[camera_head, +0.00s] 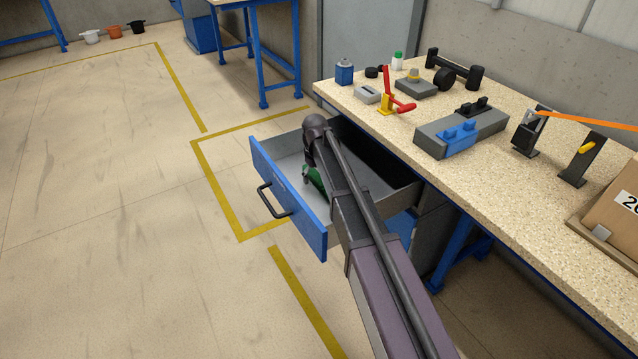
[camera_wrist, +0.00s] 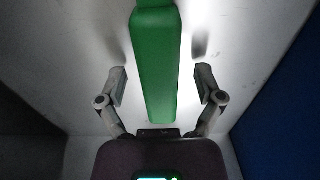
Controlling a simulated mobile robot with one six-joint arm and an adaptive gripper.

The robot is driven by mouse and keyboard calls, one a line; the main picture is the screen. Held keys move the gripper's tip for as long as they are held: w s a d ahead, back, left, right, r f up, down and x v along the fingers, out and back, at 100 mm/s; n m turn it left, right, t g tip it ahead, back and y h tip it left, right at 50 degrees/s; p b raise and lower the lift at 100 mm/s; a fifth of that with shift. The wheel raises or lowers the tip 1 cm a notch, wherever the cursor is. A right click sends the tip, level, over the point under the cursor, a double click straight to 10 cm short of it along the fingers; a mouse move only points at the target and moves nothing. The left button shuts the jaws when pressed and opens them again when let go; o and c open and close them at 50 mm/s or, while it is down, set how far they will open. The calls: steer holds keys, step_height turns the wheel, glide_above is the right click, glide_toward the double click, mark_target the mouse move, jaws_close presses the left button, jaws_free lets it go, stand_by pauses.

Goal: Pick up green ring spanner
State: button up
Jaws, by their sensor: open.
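The green ring spanner (camera_wrist: 155,70) fills the upper middle of the wrist view, as a long green bar on the pale drawer floor. Its far end runs out of the top of that view. In the head view only a bit of green (camera_head: 314,178) shows beside my arm inside the open drawer (camera_head: 262,150). My gripper (camera_wrist: 162,88) is open, one finger on each side of the spanner's near part, with gaps on both sides. I cannot tell how high the fingers are above the drawer floor. In the head view my arm hides the gripper's fingers.
The drawer's blue front (camera_head: 288,203) with a black handle (camera_head: 272,200) and its grey walls surround my gripper. The workbench (camera_head: 395,123) stands to the right, with a blue can (camera_head: 344,72), a grey-and-blue block (camera_head: 461,134) and a dumbbell (camera_head: 453,70).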

jaws_close()
steer(key=shift+r, duration=0.1)
stand_by(0.4)
step_height(320, 180, up, 10)
steer(key=p, duration=1)
stand_by(0.5)
